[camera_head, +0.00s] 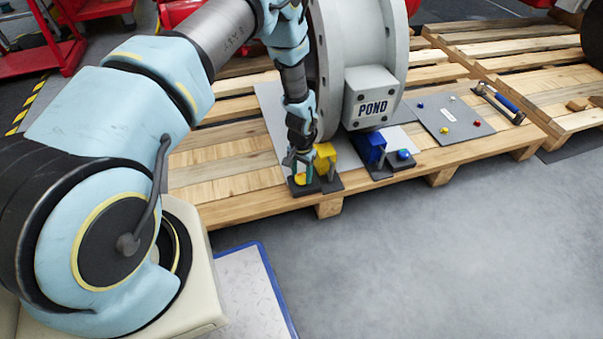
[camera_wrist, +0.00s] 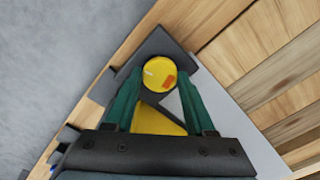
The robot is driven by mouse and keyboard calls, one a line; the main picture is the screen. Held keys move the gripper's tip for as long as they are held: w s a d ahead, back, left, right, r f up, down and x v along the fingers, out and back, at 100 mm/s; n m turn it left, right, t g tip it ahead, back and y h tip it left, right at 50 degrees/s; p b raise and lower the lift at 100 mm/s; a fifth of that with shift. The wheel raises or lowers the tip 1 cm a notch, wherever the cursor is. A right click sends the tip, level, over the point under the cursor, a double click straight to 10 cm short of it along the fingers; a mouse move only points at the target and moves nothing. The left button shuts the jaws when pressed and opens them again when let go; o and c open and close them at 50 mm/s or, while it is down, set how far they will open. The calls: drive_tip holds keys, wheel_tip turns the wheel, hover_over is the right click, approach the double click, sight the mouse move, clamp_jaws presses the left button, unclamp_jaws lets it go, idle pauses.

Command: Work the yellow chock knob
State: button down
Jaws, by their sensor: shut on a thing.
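The yellow chock knob (camera_wrist: 159,74) is a round disc with a white mark and an orange-red mark on its face. It sits on a dark base plate (camera_wrist: 178,42) at the pallet's edge. In the head view the knob (camera_head: 301,179) is partly covered by my gripper. My gripper (camera_wrist: 158,84) has its green fingers on either side of the knob and is shut on it. In the head view my gripper (camera_head: 299,168) points down at the plate. A yellow chock block (camera_head: 325,158) stands just right of it, and shows between the fingers in the wrist view (camera_wrist: 155,121).
A grey flanged valve body marked POND (camera_head: 373,105) stands close behind my gripper. A blue block (camera_head: 371,147) and blue knob (camera_head: 403,154) are to the right. A panel with small coloured knobs (camera_head: 448,118) and a blue-handled tool (camera_head: 503,101) lie farther right.

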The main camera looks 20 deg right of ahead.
sight(301, 177)
drive_tip(key=shift+m, duration=0.5)
drive_tip(key=shift+c, duration=1.2)
unclamp_jaws()
wheel_tip(301, 177, up, 11)
drive_tip(key=p, duration=0.2)
drive_tip(key=shift+f, duration=0.1)
